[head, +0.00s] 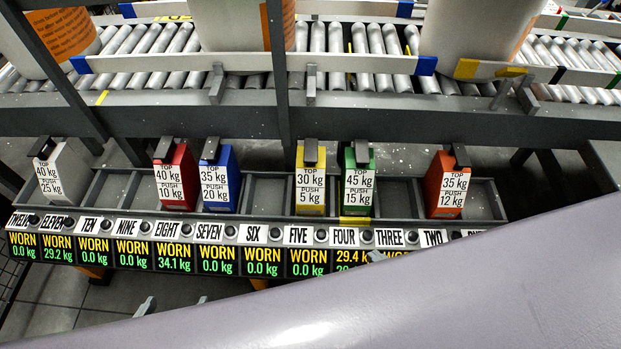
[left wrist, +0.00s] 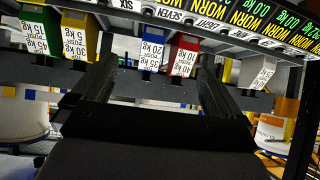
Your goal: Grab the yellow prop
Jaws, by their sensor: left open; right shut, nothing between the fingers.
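The yellow prop (head: 311,188) stands in the rack, right of the middle in the head view, with a label reading TOP 30 kg, PUSH 5 kg. It also shows at the upper left of the left wrist view (left wrist: 76,40), which is upside down. My left gripper (head: 175,302) is open and empty, low and to the left of the yellow prop. In the left wrist view its fingers (left wrist: 156,70) point towards the blue and red props, apart from the yellow one.
A green prop (head: 358,185) stands close right of the yellow one. Numbered displays (head: 205,260) line the front; a roller conveyor (head: 345,62) runs behind.

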